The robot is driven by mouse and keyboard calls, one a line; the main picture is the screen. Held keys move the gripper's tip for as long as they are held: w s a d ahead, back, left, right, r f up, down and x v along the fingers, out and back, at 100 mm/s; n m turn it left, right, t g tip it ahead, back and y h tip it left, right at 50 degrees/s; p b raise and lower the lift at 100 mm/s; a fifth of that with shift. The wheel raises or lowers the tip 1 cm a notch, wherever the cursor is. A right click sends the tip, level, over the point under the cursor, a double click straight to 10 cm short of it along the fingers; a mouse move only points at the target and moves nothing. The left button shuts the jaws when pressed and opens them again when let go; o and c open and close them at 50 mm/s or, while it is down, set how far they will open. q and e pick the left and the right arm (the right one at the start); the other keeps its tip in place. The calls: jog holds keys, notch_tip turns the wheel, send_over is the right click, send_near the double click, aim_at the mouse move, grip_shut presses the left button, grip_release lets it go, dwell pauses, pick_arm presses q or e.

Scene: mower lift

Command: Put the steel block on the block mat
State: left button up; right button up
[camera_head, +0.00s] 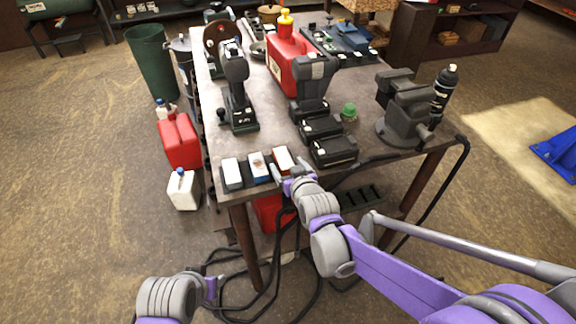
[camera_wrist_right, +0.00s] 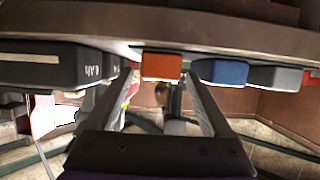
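Three small pale-topped blocks sit in a row at the table's front left corner: a grey one (camera_head: 232,174), a blue one (camera_head: 259,168) and an orange one (camera_head: 283,160). The grey block may be the steel block; I cannot be sure. I cannot make out a block mat. My right gripper (camera_head: 293,180) is at the table edge by the orange block. In the right wrist view its fingers are apart, with the orange block (camera_wrist_right: 162,67) showing between them; contact is unclear. The blue block (camera_wrist_right: 220,72) and grey block (camera_wrist_right: 275,77) show to the right. My left gripper (camera_head: 212,288) is low, off the table.
Black battery packs (camera_head: 333,150) and a drill (camera_head: 311,85) stand behind my right gripper. A vise (camera_head: 405,110) is bolted at the table's right. A red can (camera_head: 284,60) stands farther back. Black cables hang below the front edge. Jugs (camera_head: 179,140) stand on the floor left.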

jog(key=shift+r, duration=0.1)
jog(key=shift+s+r, duration=0.15)
jog(key=shift+s, duration=0.05)
jog(key=p+v, duration=0.1)
jog(key=v, duration=1)
jog(key=shift+s+d, duration=0.2)
jog(key=shift+s, duration=0.05)
jog(key=s+d+f+m+g+h, duration=0.1)
jog(key=s+d+f+g+h, duration=0.1)
jog(key=s+d, duration=0.5)
jog(key=s+d+f+m+g+h, duration=0.2)
jog(key=s+d+f+g, duration=0.3)
jog(key=s, duration=0.6)
jog(key=shift+s+d+f+m+g, duration=0.35)
jog(key=shift+d+f, duration=0.2)
jog(key=shift+d, duration=0.55)
jog(key=shift+w, duration=0.1)
jog(key=shift+c, duration=0.5)
